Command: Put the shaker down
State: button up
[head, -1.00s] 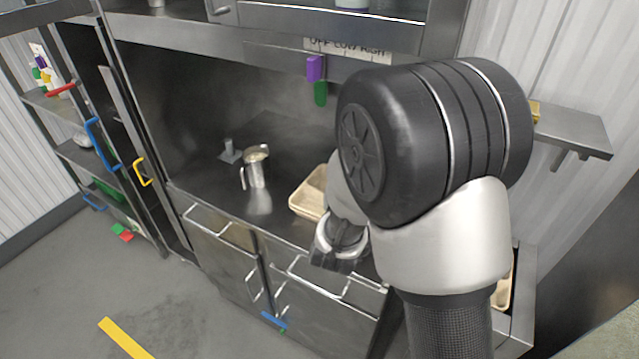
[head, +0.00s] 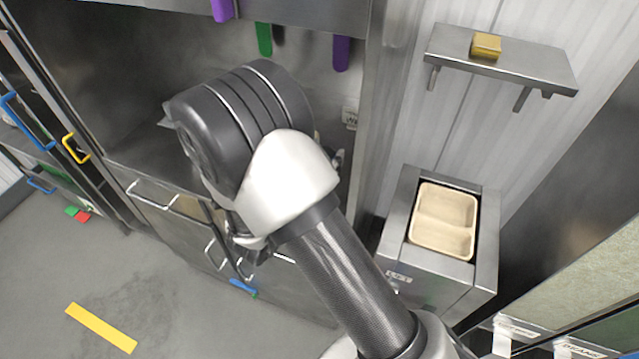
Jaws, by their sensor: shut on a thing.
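My gripper (head: 250,246) shows only in part, low beside my bent arm and in front of the steel cabinet fronts. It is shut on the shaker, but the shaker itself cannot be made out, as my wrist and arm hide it. I cannot tell whether the shaker is upright or touching anything. The steel counter (head: 135,150) lies behind my arm, and most of its top is hidden.
A beige two-compartment tray (head: 444,220) sits in the top of a steel stand (head: 397,225) at the right. Above it, a wall shelf (head: 540,72) holds a yellow block (head: 486,45). A yellow strip (head: 101,328) marks the open floor at the lower left.

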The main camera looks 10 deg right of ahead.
notch_tip(320, 180, down, 8)
jog(key=shift+f+b, duration=0.15)
jog(key=shift+b, duration=0.95)
jog(key=shift+f, duration=0.2)
jog(key=o, duration=1.1)
jog(key=shift+r, duration=0.1)
